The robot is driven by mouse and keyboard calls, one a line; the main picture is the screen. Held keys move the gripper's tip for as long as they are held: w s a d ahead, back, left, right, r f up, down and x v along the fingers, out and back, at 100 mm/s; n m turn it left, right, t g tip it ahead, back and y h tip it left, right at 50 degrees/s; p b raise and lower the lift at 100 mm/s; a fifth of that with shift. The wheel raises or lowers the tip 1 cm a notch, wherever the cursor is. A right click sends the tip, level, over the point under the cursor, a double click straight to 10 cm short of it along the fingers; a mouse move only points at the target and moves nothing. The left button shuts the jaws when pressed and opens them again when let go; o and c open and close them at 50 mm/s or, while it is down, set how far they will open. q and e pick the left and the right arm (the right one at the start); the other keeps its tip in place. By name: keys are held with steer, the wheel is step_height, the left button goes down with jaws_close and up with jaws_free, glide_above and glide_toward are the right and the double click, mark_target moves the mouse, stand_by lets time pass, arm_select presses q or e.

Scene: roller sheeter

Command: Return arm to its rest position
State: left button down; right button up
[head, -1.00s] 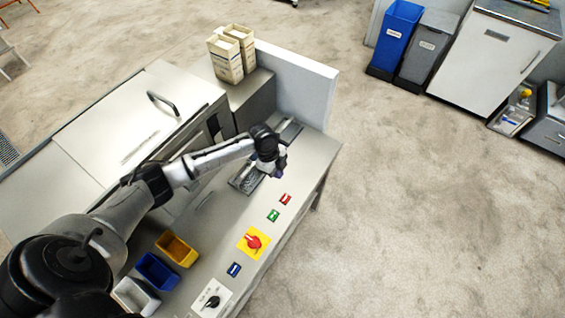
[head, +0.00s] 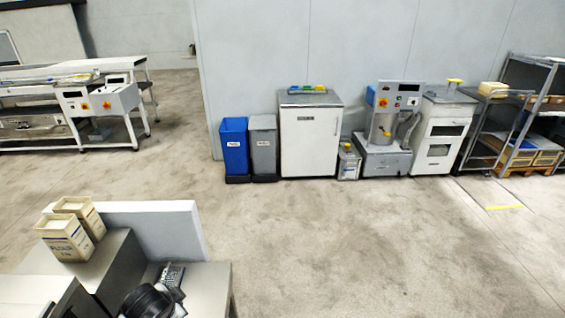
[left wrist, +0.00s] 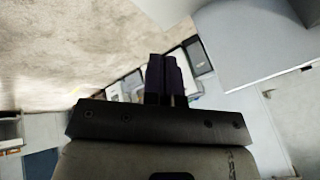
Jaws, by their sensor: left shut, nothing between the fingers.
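My left gripper (left wrist: 164,62) shows in the left wrist view with its two dark fingers together and nothing between them. In the head view only a black part of my left arm shows at the bottom edge, over the machine's worktop (head: 207,284); the fingers cannot be made out there. My right arm and gripper are in neither view.
Two cartons (head: 72,228) stand on the machine beside a pale upright panel (head: 168,232). A blue bin (head: 234,146), a grey bin (head: 263,146) and a white cabinet (head: 310,138) line the far wall. The floor (head: 380,240) between is clear.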

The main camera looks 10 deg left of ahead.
arm_select(q)
steer(key=s+d+r+n+t, duration=0.3)
steer(key=s+d, duration=0.5)
steer(key=s, duration=0.3)
steer(key=s+d+f+n+g+h, duration=0.1)
steer(key=s+d+f+g, duration=0.15)
steer(key=s+f, duration=0.55)
steer(key=s+d+f+n+g+h, duration=0.1)
steer(key=s+f+g, duration=0.2)
steer(key=s, duration=0.8)
step_height(320, 180, up, 21)
steer(key=p, duration=2)
steer(key=shift+s+a+f+p, duration=0.2)
steer(key=shift+a+p, duration=0.05)
steer(key=shift+p, duration=0.15)
steer(key=shift+t, duration=0.25)
